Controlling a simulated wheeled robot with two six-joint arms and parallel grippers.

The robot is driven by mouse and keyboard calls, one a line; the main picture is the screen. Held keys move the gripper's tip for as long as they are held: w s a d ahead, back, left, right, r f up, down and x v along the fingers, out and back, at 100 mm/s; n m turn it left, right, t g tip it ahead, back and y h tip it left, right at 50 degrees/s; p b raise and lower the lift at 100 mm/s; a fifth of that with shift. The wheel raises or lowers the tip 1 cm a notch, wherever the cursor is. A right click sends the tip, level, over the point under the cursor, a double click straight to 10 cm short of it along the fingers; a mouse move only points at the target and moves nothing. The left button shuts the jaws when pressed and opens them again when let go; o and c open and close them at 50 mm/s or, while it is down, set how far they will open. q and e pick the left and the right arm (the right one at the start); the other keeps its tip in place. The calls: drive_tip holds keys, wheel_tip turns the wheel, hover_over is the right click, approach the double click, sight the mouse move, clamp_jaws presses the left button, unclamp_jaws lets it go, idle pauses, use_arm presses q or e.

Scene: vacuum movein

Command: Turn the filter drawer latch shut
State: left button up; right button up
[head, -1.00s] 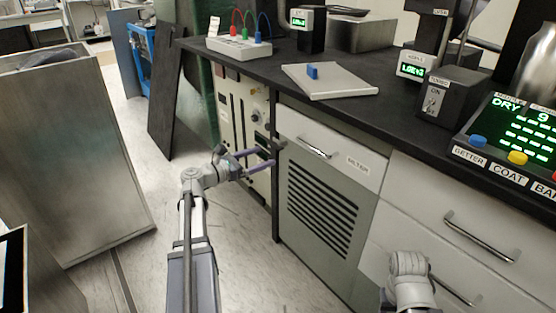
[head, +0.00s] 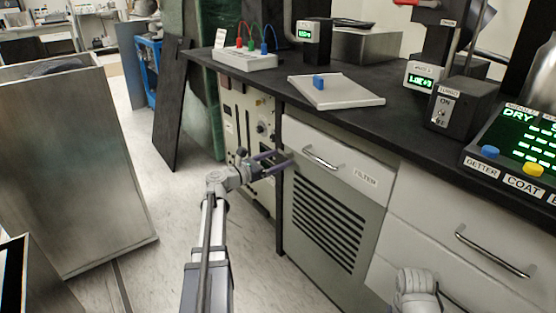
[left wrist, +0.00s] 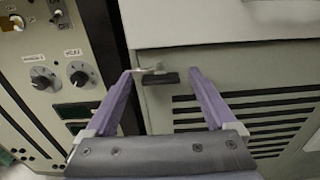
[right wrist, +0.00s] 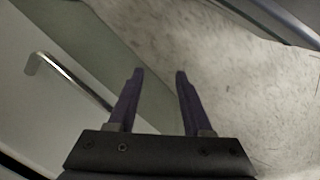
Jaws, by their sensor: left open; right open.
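The filter drawer (head: 340,153) is a pale front with a silver bar handle and a FILTER label, above a louvred grey-green panel. It looks closed. In the left wrist view a small latch (left wrist: 160,77), a dark bar with a pale metal piece, sits at the drawer's lower left corner. My left gripper (head: 290,157) is open at the cabinet's left edge. In the left wrist view its purple fingertips (left wrist: 162,72) stand either side of the latch; I cannot tell whether they touch it. My right gripper (right wrist: 158,73) is open and empty above the floor.
A control panel with knobs (left wrist: 60,75) stands left of the drawer. The black worktop (head: 400,130) overhangs the drawer and bears a grey plate (head: 345,95). Another drawer with a bar handle (head: 490,252) lies to the right. The floor at left is partly clear.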

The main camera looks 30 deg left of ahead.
use_arm(q)
drive_tip(key=shift+w, duration=0.1)
drive_tip(key=shift+c, duration=0.3)
drive_tip(key=c, duration=1.3)
drive_tip(key=shift+m, duration=0.3)
drive_tip(key=m, duration=0.4)
drive_tip(key=shift+d, duration=0.15)
drive_tip(key=m, duration=0.9)
drive_tip(key=shift+d+f, duration=0.1)
drive_tip(key=shift+f+m, duration=0.1)
drive_tip(key=shift+m, duration=2.3)
